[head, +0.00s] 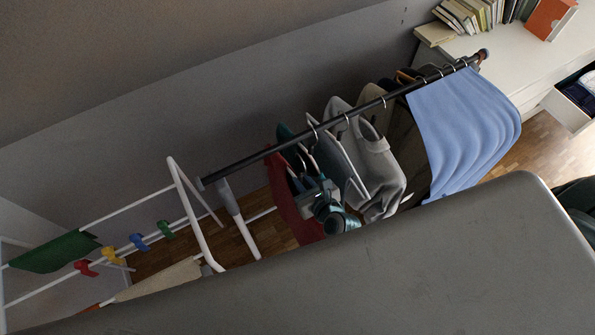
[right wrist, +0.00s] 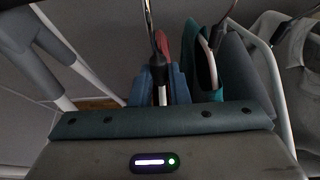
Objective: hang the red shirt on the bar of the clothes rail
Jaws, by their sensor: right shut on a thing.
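The red shirt (head: 290,214) hangs below the left part of the dark bar (head: 245,160) in the head view, partly behind my right gripper. My right gripper (head: 313,192) is at the shirt's upper right. In the right wrist view its blue fingers (right wrist: 160,88) are shut around the neck of the hanger, whose metal hook (right wrist: 150,18) rises out of the top of the picture. A little of the red shirt (right wrist: 162,44) shows behind the hook. Whether the hook sits over the bar cannot be told. My left gripper is out of view.
A teal garment (head: 285,133), grey shirts (head: 376,165) and a light blue cloth (head: 465,125) hang to the right on the bar. A white drying rack (head: 187,205) with coloured pegs stands left. Books (head: 470,15) lie on a white dresser (head: 500,45) with an open drawer.

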